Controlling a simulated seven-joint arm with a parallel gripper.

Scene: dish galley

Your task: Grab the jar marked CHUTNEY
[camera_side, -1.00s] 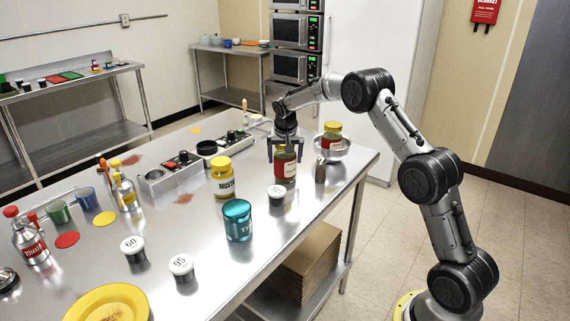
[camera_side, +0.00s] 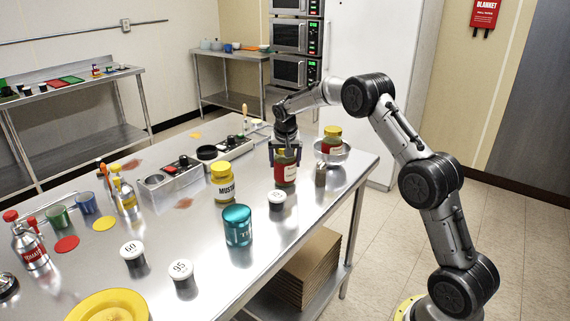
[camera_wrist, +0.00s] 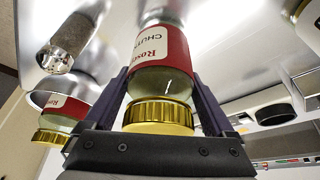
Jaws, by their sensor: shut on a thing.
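A jar with a red and white label and a gold lid (camera_side: 285,174) stands upright near the far right end of the steel counter. In the wrist view its label (camera_wrist: 161,48) reads "CHUT", with the rest turned out of sight. My gripper (camera_side: 285,158) is above it, pointing down, with a finger on each side of the jar near its lid. It is shut on this jar. The jar appears to be on or very near the counter; I cannot tell if there is a gap.
A similar red-labelled jar (camera_side: 332,138) sits in a metal bowl (camera_side: 340,157) to the right. A shaker (camera_side: 320,173) stands close by. A black weight (camera_side: 277,200), a teal tin (camera_side: 238,226) and a yellow mustard jar (camera_side: 223,183) are in front and to the left.

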